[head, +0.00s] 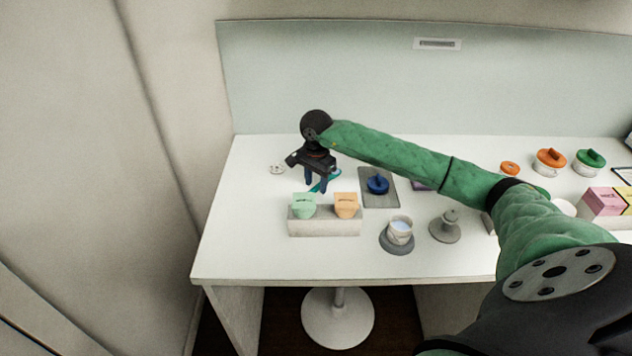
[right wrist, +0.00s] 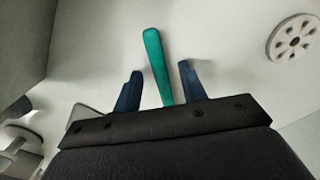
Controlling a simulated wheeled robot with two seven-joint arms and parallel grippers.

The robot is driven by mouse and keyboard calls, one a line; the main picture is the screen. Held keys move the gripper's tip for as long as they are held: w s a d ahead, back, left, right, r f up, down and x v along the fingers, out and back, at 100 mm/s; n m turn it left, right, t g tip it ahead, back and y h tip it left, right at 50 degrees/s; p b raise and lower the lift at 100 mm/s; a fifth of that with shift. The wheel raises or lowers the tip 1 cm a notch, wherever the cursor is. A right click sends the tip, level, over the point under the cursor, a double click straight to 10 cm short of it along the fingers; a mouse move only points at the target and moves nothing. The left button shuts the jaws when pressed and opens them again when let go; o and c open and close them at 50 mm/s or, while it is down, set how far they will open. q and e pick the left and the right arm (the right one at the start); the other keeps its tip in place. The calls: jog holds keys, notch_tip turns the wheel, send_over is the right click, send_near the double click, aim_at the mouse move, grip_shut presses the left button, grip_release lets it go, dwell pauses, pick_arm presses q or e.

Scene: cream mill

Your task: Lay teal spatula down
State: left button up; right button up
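The teal spatula (head: 332,177) lies at the back left of the white table, partly hidden by my right gripper. Its teal handle (right wrist: 154,52) also shows in the right wrist view, passing between the two dark blue fingers. My right gripper (head: 316,184) points down over the spatula, low above the table. In the right wrist view the fingers (right wrist: 160,82) stand apart, with a gap on each side of the handle. The spatula's other end is hidden behind the gripper's body. My left gripper does not show.
A block holding green and orange pieces (head: 325,228) stands just in front. A grey board with a blue lidded thing (head: 377,184) is to the right. A cup (head: 400,229) and a grey knobbed piece (head: 446,228) stand farther right. A white holed disc (right wrist: 293,38) lies near.

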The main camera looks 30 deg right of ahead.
jog(key=shift+w+r+b, duration=0.1)
jog(key=shift+r+b, duration=0.25)
jog(key=shift+r, duration=0.1)
notch_tip(320, 180, up, 6)
jog(key=shift+f+b, duration=0.2)
jog(key=shift+b, duration=0.9)
jog(key=shift+r, duration=0.65)
